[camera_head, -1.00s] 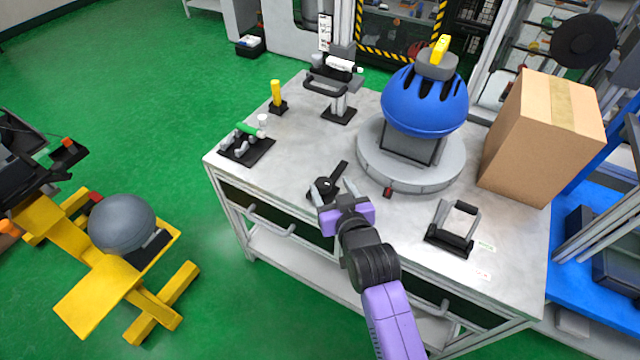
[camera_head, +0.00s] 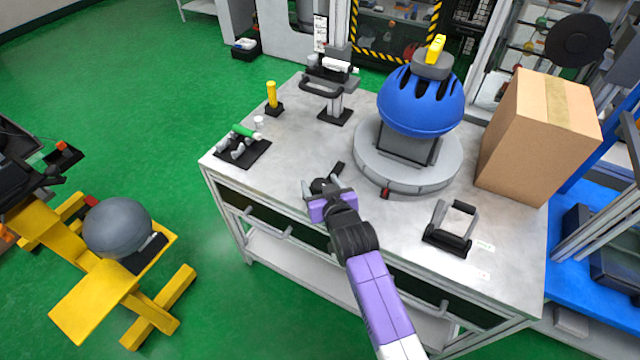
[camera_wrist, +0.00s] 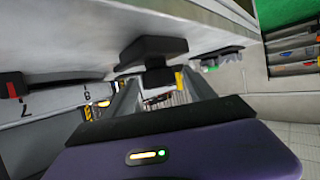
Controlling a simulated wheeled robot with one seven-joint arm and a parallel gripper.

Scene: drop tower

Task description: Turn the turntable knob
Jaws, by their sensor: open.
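The black turntable knob (camera_head: 338,169) stands on the workbench at the front left of the round grey turntable (camera_head: 447,179). Its bar-shaped top points up and to the right, and its hub is partly hidden by my gripper. My purple gripper (camera_head: 322,187) is at the knob with its fingers apart, one on each side. In the wrist view the knob (camera_wrist: 152,50) shows as a black bar on a short stem, just ahead of and between the two grey fingers (camera_wrist: 160,88). I cannot tell whether a finger touches it. A blue helmet (camera_head: 421,100) sits on the turntable.
A cardboard box (camera_head: 538,138) stands right of the turntable. A black-based handle fixture (camera_head: 449,232) is at the front right. A clamp stand (camera_head: 334,92), a yellow-topped post (camera_head: 271,97) and a black tray fixture (camera_head: 242,149) are at the left. Bare bench lies between.

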